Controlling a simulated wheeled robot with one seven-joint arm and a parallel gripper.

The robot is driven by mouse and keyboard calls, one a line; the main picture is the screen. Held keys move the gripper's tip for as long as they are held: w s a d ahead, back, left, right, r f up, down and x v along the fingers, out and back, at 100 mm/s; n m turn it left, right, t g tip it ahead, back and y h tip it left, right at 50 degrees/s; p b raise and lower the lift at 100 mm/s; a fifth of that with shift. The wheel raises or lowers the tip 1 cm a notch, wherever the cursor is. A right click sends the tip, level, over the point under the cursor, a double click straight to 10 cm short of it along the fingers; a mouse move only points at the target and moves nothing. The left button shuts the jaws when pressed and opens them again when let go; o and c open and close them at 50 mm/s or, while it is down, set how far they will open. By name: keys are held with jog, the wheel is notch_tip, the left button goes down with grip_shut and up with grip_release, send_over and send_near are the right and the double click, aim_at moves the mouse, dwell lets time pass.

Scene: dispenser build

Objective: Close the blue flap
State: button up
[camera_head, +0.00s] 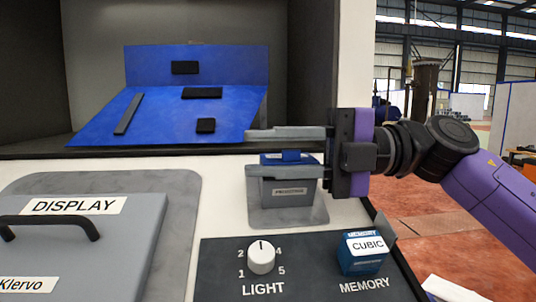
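A large blue panel (170,115) sits in the dark recess at the upper left. Its front part slopes down toward the recess's front edge, and its back part (225,63) stands more upright. Several dark blocks lie on it, among them a long bar (128,114) at the left. My gripper (250,152) is right of and in front of the panel, its two fingers pointing left with a clear gap between them. It looks open and empty. The upper fingertip overlaps the panel's right corner in the picture; I cannot tell whether they touch.
A blue-grey labelled box (283,198) with a blue top shows behind the lower finger. A grey DISPLAY cover (95,245) with a black handle is at the left. In front are a white LIGHT knob (261,257) and a blue CUBIC block (362,254). A white post (354,55) bounds the recess.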

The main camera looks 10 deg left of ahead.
jog(key=shift+f, duration=0.25)
dwell(0.3)
